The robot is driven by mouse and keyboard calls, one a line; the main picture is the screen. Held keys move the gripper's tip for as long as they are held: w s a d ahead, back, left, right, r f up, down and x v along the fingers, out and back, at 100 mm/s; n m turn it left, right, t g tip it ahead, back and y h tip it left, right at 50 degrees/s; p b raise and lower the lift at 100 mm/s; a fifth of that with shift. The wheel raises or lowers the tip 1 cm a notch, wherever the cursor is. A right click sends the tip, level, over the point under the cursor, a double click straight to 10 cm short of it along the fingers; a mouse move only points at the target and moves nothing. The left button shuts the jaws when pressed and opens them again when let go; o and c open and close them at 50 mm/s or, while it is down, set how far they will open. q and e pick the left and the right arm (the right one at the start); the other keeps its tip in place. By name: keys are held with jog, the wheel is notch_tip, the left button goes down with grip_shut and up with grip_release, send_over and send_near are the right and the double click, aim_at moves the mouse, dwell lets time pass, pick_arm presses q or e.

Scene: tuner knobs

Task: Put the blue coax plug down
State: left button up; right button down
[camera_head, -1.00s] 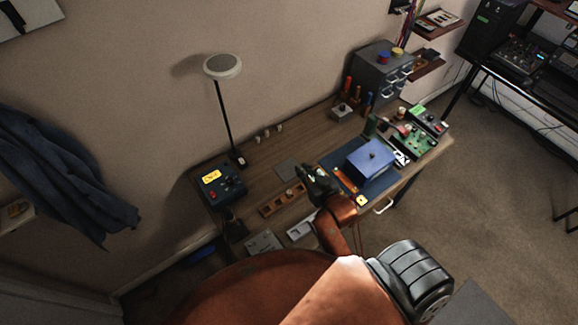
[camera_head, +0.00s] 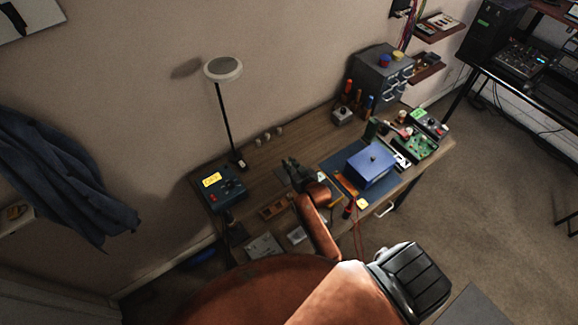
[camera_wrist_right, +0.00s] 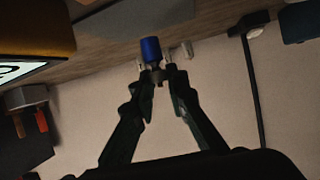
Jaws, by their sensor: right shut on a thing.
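My right gripper (camera_head: 291,168) is over the middle of the wooden bench in the head view, to the left of the blue box. In the right wrist view my right gripper (camera_wrist_right: 160,72) has its fingertips closed on the metal end of the blue coax plug (camera_wrist_right: 151,49). The plug's blue body sticks out past the fingertips. The plug cannot be made out in the head view. Whether it touches the bench is unclear. My left gripper is not seen.
A blue box (camera_head: 371,164) sits on a dark mat right of my gripper. Small pale pieces (camera_head: 267,135) stand near the wall, and one shows beside the plug (camera_wrist_right: 187,49).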

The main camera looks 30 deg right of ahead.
jog(key=shift+f, duration=0.85)
jog(key=shift+f, duration=0.15)
jog(key=c, duration=1.9)
grip_release()
jog(key=shift+s+r, duration=0.25)
jog(key=v, duration=1.1)
jog(key=shift+s+r, duration=0.1)
jog(key=shift+s, duration=0.15)
